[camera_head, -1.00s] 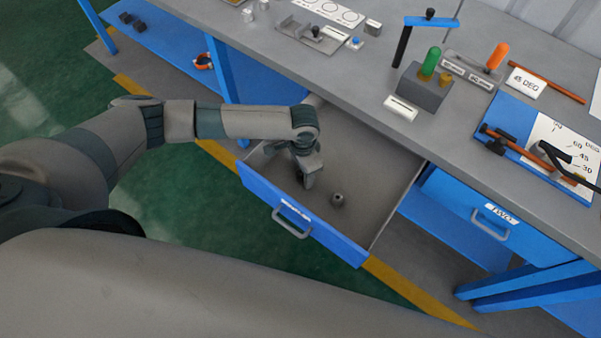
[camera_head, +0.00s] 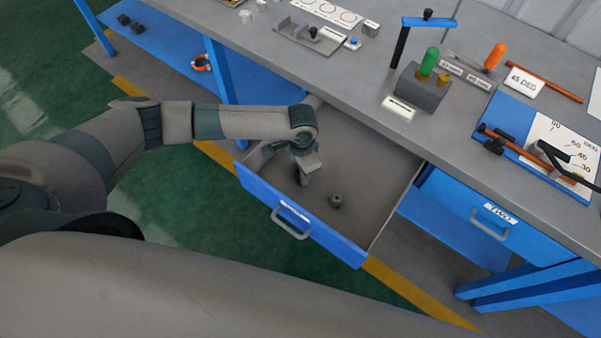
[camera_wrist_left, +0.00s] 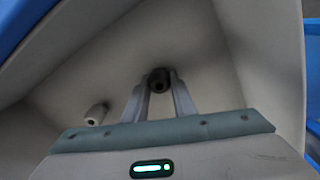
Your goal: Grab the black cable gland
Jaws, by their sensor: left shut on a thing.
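The black cable gland (camera_wrist_left: 159,80) shows in the left wrist view as a dark round piece between the tips of my two fingers. My left gripper (camera_wrist_left: 160,88) is shut on it. In the head view my left gripper (camera_head: 303,181) points down inside the open blue-fronted drawer (camera_head: 362,228), and the gland is hidden behind it. I cannot tell whether the gland touches the drawer floor. A second, grey fitting (camera_head: 336,201) lies apart on the drawer floor; it also shows pale in the left wrist view (camera_wrist_left: 97,114). My right gripper is not in view.
The grey worktop (camera_head: 350,85) overhangs the back of the drawer. The drawer's walls stand around my gripper. A closed blue drawer (camera_head: 470,210) is to the right. A grey block with a green knob (camera_head: 429,62) stands on the worktop.

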